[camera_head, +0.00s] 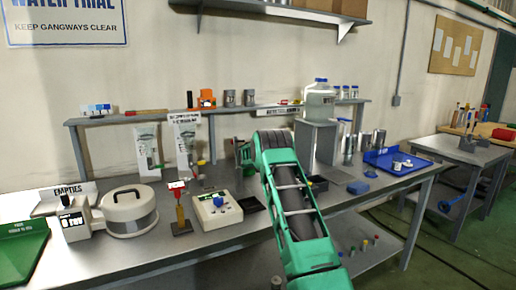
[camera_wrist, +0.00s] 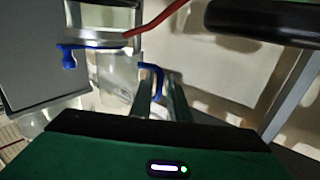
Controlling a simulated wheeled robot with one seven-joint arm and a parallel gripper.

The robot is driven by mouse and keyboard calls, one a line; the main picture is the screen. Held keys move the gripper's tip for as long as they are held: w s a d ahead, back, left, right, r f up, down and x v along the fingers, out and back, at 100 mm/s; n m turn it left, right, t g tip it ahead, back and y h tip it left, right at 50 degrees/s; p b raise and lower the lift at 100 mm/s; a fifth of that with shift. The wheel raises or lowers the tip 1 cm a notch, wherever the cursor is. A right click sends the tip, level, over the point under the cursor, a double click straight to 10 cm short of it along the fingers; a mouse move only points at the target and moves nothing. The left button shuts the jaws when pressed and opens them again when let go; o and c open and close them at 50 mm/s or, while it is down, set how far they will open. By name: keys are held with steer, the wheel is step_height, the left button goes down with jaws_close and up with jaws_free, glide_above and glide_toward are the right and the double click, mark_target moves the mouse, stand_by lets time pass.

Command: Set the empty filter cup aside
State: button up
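I cannot pick out the empty filter cup with certainty in either view. My green arm reaches over the middle of the bench in the head view and hides what is behind it. The fingers of my gripper (camera_wrist: 162,103) show as two narrow grey bars in the wrist view, close together. A blue bent piece (camera_wrist: 154,70) shows by their tips; I cannot tell whether they touch it. A clear vessel (camera_wrist: 112,85) is just left of the fingers.
A white lidded round device (camera_head: 130,212) and a cream box with a blue knob (camera_head: 217,209) stand on the left half. A large clear jar (camera_head: 319,100) is on a grey stand. A blue tray (camera_head: 397,162) with small items lies right. A red tube (camera_wrist: 165,17) crosses the wrist view.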

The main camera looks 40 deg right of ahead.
steer(key=v, duration=1)
steer(key=shift+s+a, duration=0.15)
steer(key=shift+a, duration=0.1)
steer(key=shift+f, duration=0.1)
